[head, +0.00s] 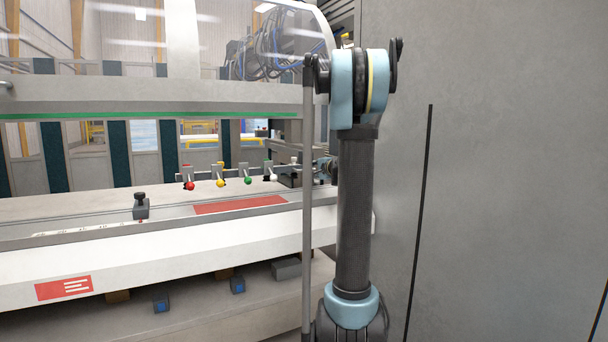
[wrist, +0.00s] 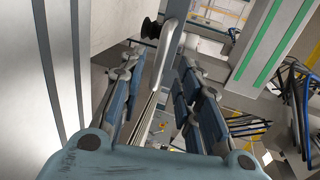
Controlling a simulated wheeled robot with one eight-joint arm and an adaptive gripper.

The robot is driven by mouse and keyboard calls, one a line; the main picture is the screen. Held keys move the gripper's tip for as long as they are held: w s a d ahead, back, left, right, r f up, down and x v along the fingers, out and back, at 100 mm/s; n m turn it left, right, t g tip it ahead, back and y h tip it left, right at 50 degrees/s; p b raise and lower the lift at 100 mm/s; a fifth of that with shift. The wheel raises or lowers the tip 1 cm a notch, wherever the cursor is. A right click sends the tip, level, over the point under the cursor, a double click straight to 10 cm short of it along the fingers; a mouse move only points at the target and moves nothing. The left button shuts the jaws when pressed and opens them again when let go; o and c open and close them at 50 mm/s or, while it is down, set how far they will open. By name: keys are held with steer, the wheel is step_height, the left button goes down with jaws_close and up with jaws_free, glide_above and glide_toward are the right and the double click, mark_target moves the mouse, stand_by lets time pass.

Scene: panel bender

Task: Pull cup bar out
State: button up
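In the wrist view my gripper (wrist: 162,62) has its two blue-grey fingers apart, one on each side of a pale grey bar (wrist: 171,38). The bar runs lengthwise between them, and I cannot tell whether either finger touches it. A black ribbed cup (wrist: 151,28) sits beside the bar's far part. I cannot tell for sure which bar is the cup bar.
The white bed (head: 150,245) of the machine spans the left, with a black-knobbed block (head: 141,206) and a red plate (head: 240,204) on it. An upper beam (head: 150,95) hangs above. A large grey cabinet wall (head: 510,170) stands close on the right.

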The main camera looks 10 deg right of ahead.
mark_target(307, 170)
steer(key=shift+x, duration=3.05)
jaws_close()
